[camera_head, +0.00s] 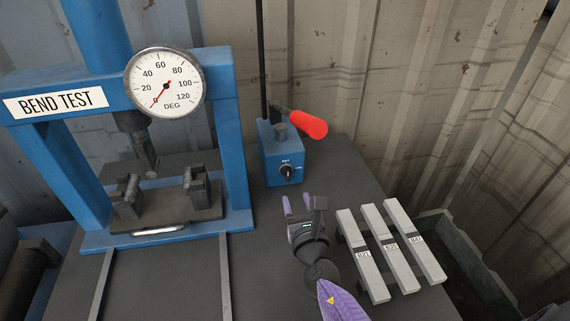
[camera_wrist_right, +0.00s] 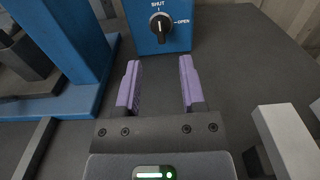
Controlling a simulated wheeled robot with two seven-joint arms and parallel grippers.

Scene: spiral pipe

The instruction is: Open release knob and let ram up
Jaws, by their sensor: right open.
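The release knob (camera_head: 287,172) is a small black knob on the front of the blue pump block (camera_head: 268,150). In the right wrist view the knob (camera_wrist_right: 161,27) stands upright, in line with the SHUT mark above it; OPEN is marked at its right. My right gripper (camera_head: 296,205) is open and empty, low in front of the block and apart from the knob. Its two purple fingers (camera_wrist_right: 158,80) point toward the block. The dark ram (camera_head: 146,150) hangs under the blue press frame (camera_head: 231,110), between two supports. My left gripper is out of view.
The gauge (camera_head: 165,83) needle points near 0. A red-tipped pump handle (camera_head: 307,124) sticks out right above the block. Three labelled grey bars (camera_head: 361,256) lie right of my right gripper, near a bin (camera_head: 447,222). The dark tabletop (camera_head: 265,225) between gripper and press is clear.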

